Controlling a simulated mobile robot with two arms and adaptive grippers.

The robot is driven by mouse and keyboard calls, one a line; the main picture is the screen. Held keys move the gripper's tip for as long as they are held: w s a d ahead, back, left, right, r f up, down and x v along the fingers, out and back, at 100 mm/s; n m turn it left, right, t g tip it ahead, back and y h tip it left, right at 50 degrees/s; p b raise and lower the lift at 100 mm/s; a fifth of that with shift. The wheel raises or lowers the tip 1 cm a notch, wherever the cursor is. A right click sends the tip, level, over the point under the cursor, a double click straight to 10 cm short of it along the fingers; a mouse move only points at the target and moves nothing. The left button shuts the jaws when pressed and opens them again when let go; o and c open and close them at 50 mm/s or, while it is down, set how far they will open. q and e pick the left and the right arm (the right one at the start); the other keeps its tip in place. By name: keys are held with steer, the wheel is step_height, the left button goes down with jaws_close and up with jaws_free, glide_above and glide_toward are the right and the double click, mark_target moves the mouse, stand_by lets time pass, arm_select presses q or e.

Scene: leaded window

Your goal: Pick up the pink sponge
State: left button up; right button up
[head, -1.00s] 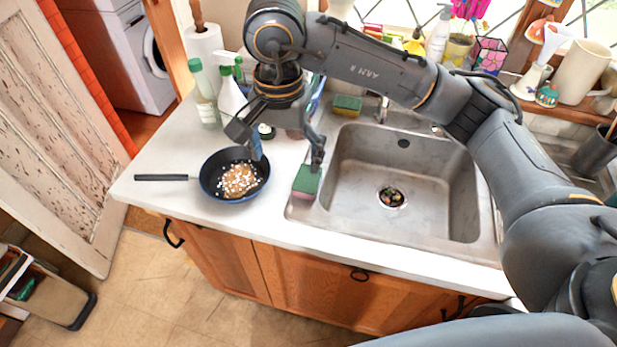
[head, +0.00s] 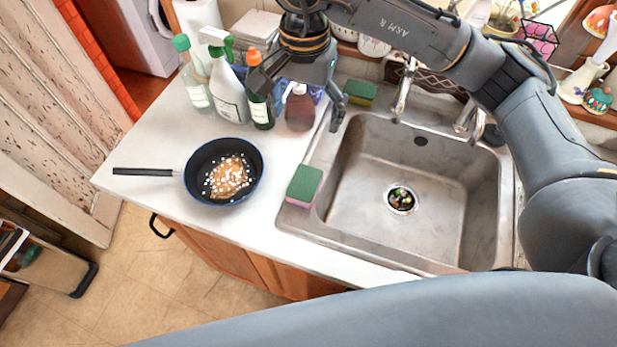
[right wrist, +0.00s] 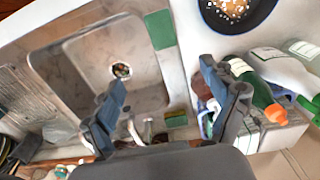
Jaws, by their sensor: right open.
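The pink sponge (head: 301,199) has a green top and a pink lower side. It lies at the front left corner of the sink (head: 350,215). In the right wrist view the sponge (right wrist: 160,30) shows mostly its green face, ahead of the fingers. My right gripper (head: 300,95) is open and empty, above the back of the counter, behind the sponge and apart from it. In the right wrist view its two fingers (right wrist: 163,75) are spread wide. A second sponge (head: 360,93), green and yellow, lies behind the sink. My left gripper is not in view.
A black pan (head: 196,190) with food stands on the counter left of the sponge. Several bottles, among them a spray bottle (head: 228,90) and a brown bottle (head: 299,112), stand close by the right gripper. The faucet (head: 404,88) rises behind the sink. Counter between pan and sponge is clear.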

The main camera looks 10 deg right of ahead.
step_height(320, 180, down, 4)
steer(key=b, duration=0.4)
arm_select(q)
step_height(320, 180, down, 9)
steer(key=b, duration=0.4)
arm_select(e)
glide_above(305, 182)
step_height(305, 182, down, 5)
steer(key=f, duration=0.2)
steer(key=f+p, duration=0.1)
steer(key=f, duration=0.5)
steer(key=shift+s+p, duration=0.3)
steer(key=shift+w+a+f+p, duration=0.1)
steer(key=shift+f+p, duration=0.35)
steer(key=f, duration=0.2)
steer(key=f+p, duration=0.1)
steer(key=shift+w+f+p, duration=0.2)
steer(key=shift+f+p, duration=0.1)
steer(key=shift+f, duration=0.45)
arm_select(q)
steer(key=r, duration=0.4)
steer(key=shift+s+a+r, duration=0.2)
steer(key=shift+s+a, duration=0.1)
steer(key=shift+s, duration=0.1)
arm_select(e)
steer(key=shift+c, duration=0.4)
steer(key=c, duration=0.7)
